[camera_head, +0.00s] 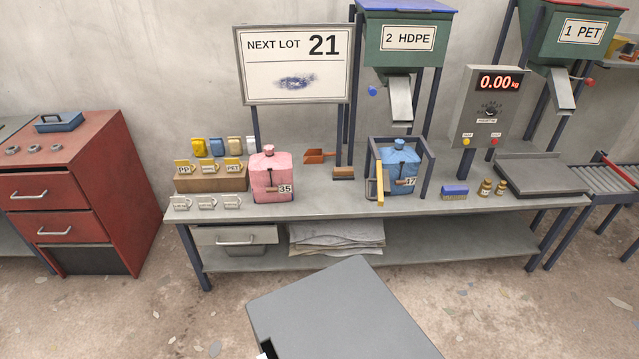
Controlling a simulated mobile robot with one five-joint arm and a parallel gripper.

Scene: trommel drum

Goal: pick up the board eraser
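A small brown block with a paler lower part (343,173) lies on the workbench (330,205), just right of the orange scoop and below the sign board. It looks like the board eraser, but it is too small to be sure. A blue-topped block with a brownish lower part (454,192) lies farther right near the bench's front edge; it could be a brush or an eraser. My gripper is not in view.
A pink jug (272,178) stands left of the brown block. A blue jug (398,168) inside a dark frame stands right of it. The sign board (293,65) rises behind. Small brown bottles (485,187) and a scale platform (540,176) are at right. Floor before the bench is open.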

